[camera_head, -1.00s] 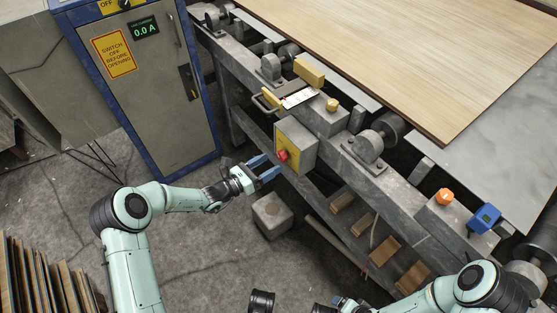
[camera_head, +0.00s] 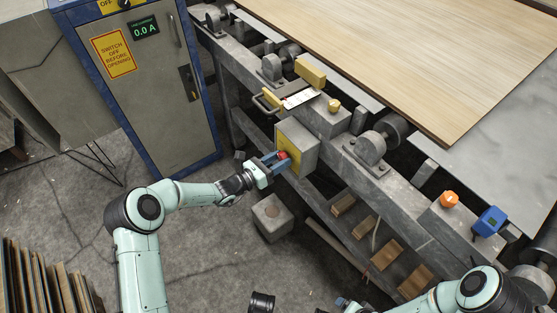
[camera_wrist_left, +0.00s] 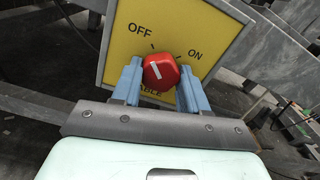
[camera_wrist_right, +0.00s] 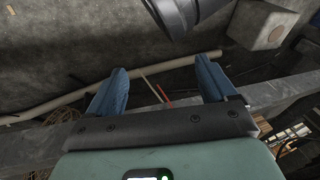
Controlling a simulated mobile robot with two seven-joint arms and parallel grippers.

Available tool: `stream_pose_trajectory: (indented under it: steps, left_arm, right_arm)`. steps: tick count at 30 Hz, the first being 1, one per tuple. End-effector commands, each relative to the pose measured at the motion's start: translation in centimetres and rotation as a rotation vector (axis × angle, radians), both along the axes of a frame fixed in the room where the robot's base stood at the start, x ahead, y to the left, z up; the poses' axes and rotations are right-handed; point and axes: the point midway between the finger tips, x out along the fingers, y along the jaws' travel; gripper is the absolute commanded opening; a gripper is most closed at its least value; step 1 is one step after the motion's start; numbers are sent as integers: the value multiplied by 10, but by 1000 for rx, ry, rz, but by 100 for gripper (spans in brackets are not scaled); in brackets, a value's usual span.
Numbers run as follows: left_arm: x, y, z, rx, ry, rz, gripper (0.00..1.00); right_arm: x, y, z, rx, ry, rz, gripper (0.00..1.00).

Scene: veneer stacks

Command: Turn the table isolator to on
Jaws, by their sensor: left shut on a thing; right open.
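The table isolator is a grey box with a yellow face (camera_head: 288,150) on the side of the table frame; its plate (camera_wrist_left: 195,22) fills the top of the left wrist view. Its red knob (camera_wrist_left: 160,72) has a white mark that points up and left, toward the OFF side. ON is printed to the right. My left gripper (camera_head: 277,160) has its blue fingers on either side of the knob and is shut on it. My right gripper (camera_wrist_right: 160,85) is open and empty; in the head view it is mostly out of sight at the bottom.
A blue-edged cabinet (camera_head: 150,100) with a 0.0 A display stands at the left. A concrete block (camera_head: 272,215) is on the floor below the isolator. The table frame holds rollers, an orange button (camera_head: 449,198) and a blue device (camera_head: 487,220). A veneer sheet (camera_head: 420,50) lies on top.

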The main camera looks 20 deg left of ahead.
Motion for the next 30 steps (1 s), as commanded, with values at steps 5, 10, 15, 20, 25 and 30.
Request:
stream_pose_trajectory:
  steps: [5, 10, 15, 20, 25, 30]
  left_arm:
    - [0, 0, 0, 23, -16, 0, 13]
    - [0, 0, 0, 83, -64, 0, 13]
    - [0, 0, 1, 185, -143, -1, 13]
    - [0, 0, 0, 303, -235, -1, 13]
    - [0, 1, 0, 430, -335, -1, 13]
    - [0, 1, 0, 558, -434, 0, 13]
  right_arm:
    - [1, 0, 2, 0, -5, 0, 84]
    - [1, 2, 6, 3, -8, 3, 84]
    - [-5, 5, 10, 11, 9, 10, 84]
    - [-11, 8, 13, 19, 26, 16, 84]
    - [-16, 11, 16, 25, 37, 21, 84]
    - [-19, 13, 19, 30, 47, 25, 84]
